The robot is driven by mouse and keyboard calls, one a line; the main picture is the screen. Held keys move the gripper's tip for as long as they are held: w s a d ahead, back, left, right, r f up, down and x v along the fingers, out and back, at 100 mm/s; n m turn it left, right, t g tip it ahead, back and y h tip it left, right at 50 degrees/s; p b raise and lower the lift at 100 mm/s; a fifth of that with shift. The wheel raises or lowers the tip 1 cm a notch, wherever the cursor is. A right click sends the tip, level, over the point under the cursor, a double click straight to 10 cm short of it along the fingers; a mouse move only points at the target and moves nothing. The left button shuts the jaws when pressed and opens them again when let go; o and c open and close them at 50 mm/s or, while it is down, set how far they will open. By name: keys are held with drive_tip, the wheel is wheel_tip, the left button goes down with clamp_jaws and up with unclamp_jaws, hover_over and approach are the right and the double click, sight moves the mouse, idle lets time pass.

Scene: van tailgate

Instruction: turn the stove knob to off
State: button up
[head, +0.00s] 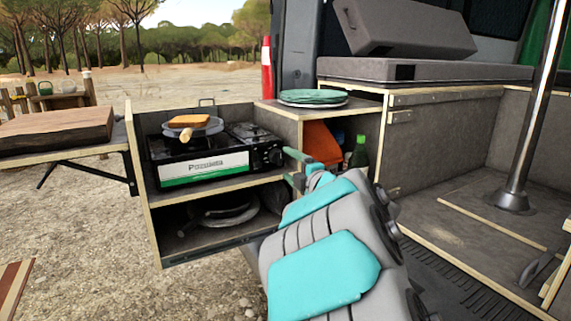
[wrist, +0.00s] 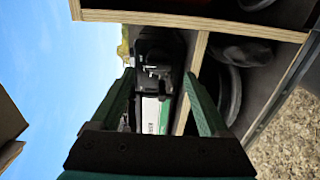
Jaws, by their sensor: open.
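The camping stove (head: 205,165) sits on the upper shelf of the pull-out kitchen box, with a white and green front label. Its black knob (head: 276,157) is at the right end of the front face; its setting is too small to read. My gripper (head: 288,166) is open just right of the knob, apparently apart from it. In the wrist view, the sideways stove (wrist: 152,85) shows between the two green fingers of my gripper (wrist: 163,80), with nothing held. The knob is dark and hard to make out there.
A pan (head: 205,131) with an orange-brown slab (head: 188,121) stands on the stove's left side. Green plates (head: 313,97) lie on the counter to the right. A green bottle (head: 359,152) stands in the cubby below. The lower shelf holds dark cookware (head: 228,213).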

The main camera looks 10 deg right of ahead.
drive_tip(key=shift+v, duration=2.25)
drive_tip(key=s+d+f+m+g+h, duration=0.1)
drive_tip(key=s+f+m+g+h, duration=0.35)
drive_tip(key=s+f+m, duration=0.4)
drive_tip(key=s+d+f+m+g+h, duration=0.1)
drive_tip(key=s+f+m+g+h, duration=0.4)
drive_tip(key=s+m, duration=0.65)
drive_tip(key=s+a+f+g+y, duration=0.1)
drive_tip(key=s+f+g, duration=0.2)
drive_tip(key=s, duration=0.6)
drive_tip(key=s+a+f+m+g+y, duration=0.1)
drive_tip(key=s+a+f+g, duration=0.1)
drive_tip(key=s, duration=0.6)
drive_tip(key=s+a+f+g+y, duration=0.1)
drive_tip(key=s+f+g, duration=0.3)
drive_tip(key=s, duration=0.5)
drive_tip(key=shift+s+a+f+y, duration=0.25)
drive_tip(key=shift+s+y, duration=0.1)
drive_tip(key=shift+y, duration=0.1)
